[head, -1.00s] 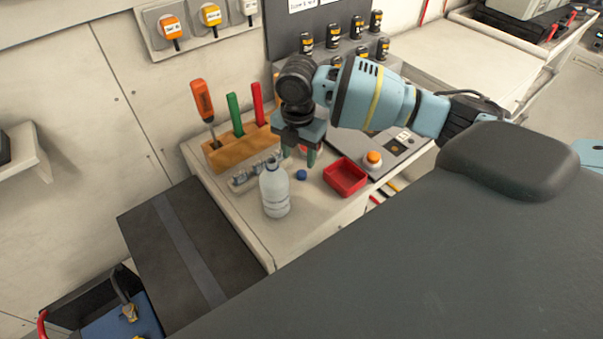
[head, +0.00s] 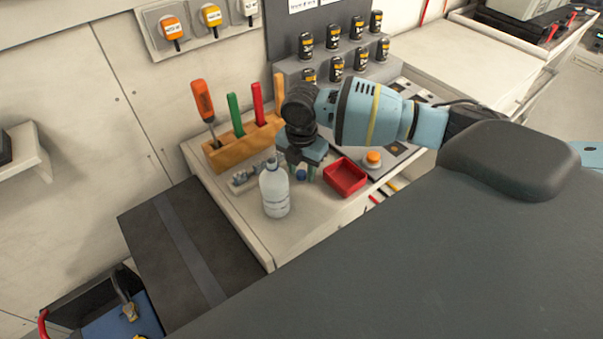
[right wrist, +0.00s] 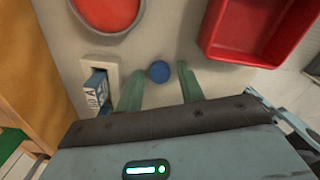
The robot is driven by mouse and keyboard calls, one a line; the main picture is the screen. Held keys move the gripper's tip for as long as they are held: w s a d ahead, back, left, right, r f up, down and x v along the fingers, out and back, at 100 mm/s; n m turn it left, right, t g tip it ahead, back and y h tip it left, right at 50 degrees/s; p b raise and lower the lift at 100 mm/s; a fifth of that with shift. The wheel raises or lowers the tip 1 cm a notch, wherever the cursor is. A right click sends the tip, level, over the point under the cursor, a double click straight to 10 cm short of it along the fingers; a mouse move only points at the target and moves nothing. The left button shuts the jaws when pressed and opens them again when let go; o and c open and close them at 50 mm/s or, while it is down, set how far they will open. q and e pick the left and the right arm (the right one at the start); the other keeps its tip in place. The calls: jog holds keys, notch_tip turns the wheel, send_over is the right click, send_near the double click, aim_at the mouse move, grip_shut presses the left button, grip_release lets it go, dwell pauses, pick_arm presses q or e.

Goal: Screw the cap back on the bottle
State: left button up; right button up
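The clear bottle (head: 275,192) stands upright on the bench top without a cap on its neck. The small blue cap (head: 301,174) lies on the bench just right of the bottle. It also shows in the right wrist view (right wrist: 159,71), just beyond and between the fingertips. My right gripper (head: 303,172) is low over the bench at the cap. Its green fingers (right wrist: 161,80) are open, one to each side of the cap, with gaps left and right. The bottle is outside the right wrist view. My left gripper is not in view.
A red tray (head: 345,178) sits right of the cap. A wooden rack (head: 240,148) with upright tools stands behind the bottle. A panel with an orange button (head: 373,158) is further right. The bench's front edge is close to the bottle.

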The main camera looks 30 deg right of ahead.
aim_at(301, 173)
jog(key=c, duration=0.7)
jog(key=shift+r, duration=0.1)
jog(key=shift+c, duration=0.2)
notch_tip(301, 173, up, 10)
